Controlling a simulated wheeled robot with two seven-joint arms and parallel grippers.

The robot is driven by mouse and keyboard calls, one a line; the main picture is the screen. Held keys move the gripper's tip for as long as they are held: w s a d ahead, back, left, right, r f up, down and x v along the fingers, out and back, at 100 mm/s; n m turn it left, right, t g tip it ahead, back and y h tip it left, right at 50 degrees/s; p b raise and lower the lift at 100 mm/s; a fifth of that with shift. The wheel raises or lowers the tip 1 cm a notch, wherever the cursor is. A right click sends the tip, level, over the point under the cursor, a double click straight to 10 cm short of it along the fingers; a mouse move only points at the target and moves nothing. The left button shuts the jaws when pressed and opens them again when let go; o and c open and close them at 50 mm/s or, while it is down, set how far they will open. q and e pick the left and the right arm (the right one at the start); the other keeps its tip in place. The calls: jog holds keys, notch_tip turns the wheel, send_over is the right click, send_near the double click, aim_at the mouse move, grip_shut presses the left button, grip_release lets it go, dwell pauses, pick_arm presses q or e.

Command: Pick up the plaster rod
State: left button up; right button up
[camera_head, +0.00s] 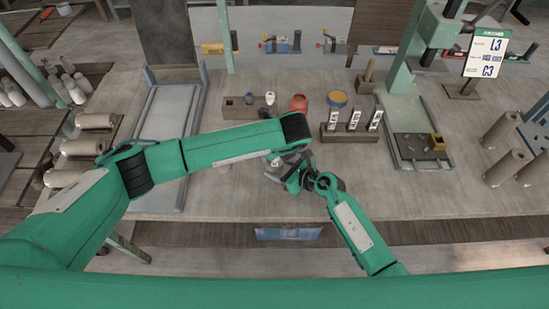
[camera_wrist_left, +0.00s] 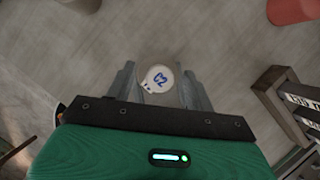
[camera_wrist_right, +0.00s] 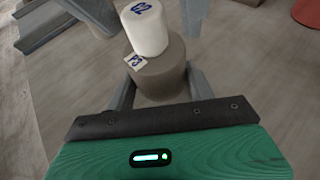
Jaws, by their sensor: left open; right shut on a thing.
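The white plaster rod, marked C2, shows in the right wrist view (camera_wrist_right: 146,28). It overlaps the top of a grey-brown cylinder (camera_wrist_right: 162,76) with a P3 tag, and appears to stand on it. My right gripper (camera_wrist_right: 160,90) is shut on the grey-brown cylinder. In the left wrist view the rod's round C2 end (camera_wrist_left: 158,79) lies between the spread fingers of my left gripper (camera_wrist_left: 162,82), which is open. In the head view my right gripper (camera_head: 278,177) is low over the front middle of the table, and my left arm's wrist hides much there.
A rack with three cards (camera_head: 350,136) stands right of the grippers. A long tray (camera_head: 197,100) lies left; a green stand's tray (camera_head: 436,163) is right.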

pick_arm(q)
jog(key=shift+w+a+f, duration=0.1)
jog(key=shift+w+f, duration=0.1)
jog(key=shift+f, duration=0.3)
jog(key=c, duration=1.1)
jog(key=shift+o, duration=0.2)
jog(key=shift+r, duration=0.1)
notch_tip(320, 180, up, 10)
pick_arm(e)
jog(key=o, duration=1.2)
